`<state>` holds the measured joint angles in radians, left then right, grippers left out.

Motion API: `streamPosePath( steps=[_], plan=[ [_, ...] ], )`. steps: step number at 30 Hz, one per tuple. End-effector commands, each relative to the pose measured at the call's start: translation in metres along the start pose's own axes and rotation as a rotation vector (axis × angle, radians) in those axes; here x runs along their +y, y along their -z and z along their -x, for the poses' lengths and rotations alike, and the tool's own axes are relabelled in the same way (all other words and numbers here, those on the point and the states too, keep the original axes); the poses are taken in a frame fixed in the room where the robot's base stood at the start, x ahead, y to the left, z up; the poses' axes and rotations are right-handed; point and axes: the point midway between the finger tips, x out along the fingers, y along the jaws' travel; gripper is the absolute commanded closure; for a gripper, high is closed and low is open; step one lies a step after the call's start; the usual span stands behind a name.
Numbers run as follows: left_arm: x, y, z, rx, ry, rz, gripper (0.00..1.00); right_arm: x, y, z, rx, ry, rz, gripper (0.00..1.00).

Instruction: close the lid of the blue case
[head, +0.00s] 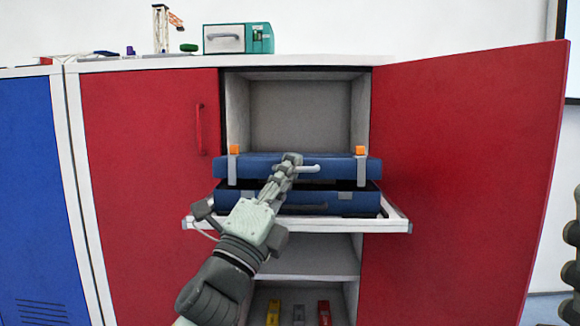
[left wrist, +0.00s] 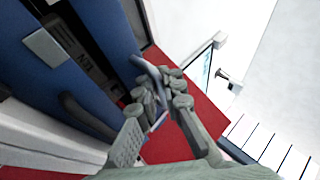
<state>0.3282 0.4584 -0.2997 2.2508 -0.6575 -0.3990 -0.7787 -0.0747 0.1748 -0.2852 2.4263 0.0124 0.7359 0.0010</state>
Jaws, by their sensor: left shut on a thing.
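The blue case stands on a pulled-out white shelf (head: 400,222) in the cabinet. Its lid (head: 340,168) is over the base (head: 360,201), with a dark gap between them, so it is partly open. The lid carries a light grey handle (head: 312,168), also seen in the left wrist view (left wrist: 150,70). My left gripper (head: 290,162) is in front of the lid and shut on this handle; its fingers also show in the left wrist view (left wrist: 163,92). The base has a dark handle (left wrist: 88,115). My right gripper is not in view.
The red cabinet door (head: 470,170) stands wide open on the right; another red door (head: 145,170) is shut on the left. A lower shelf holds several small coloured things (head: 298,312). A teal box (head: 240,38) and a small crane model (head: 163,28) stand on top.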

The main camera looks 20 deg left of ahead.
Motion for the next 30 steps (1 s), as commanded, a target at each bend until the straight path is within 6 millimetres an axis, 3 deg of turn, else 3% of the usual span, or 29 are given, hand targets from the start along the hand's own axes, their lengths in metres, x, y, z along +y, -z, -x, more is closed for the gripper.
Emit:
streamPosePath(
  steps=[3, 4, 6, 19, 23, 30],
  plan=[
    [-0.001, 0.001, 0.0, 0.002, 0.001, 0.002, 1.0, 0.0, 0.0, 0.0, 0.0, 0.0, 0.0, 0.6],
    [-0.001, 0.001, 0.0, 0.002, 0.001, 0.002, 0.91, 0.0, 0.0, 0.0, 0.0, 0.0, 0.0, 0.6],
    [-0.001, 0.001, 0.0, 0.002, 0.001, 0.002, 0.83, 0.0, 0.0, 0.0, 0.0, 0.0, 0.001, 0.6],
    [0.0, 0.001, 0.006, 0.002, 0.0, 0.002, 0.83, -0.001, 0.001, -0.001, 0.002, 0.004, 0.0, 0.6],
    [0.001, 0.0, 0.023, 0.0, -0.003, 0.002, 0.83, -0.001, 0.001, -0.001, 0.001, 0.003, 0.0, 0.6],
    [0.0, -0.001, 0.07, -0.002, -0.002, 0.003, 0.83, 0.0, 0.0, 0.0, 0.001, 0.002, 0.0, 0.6]
  ],
)
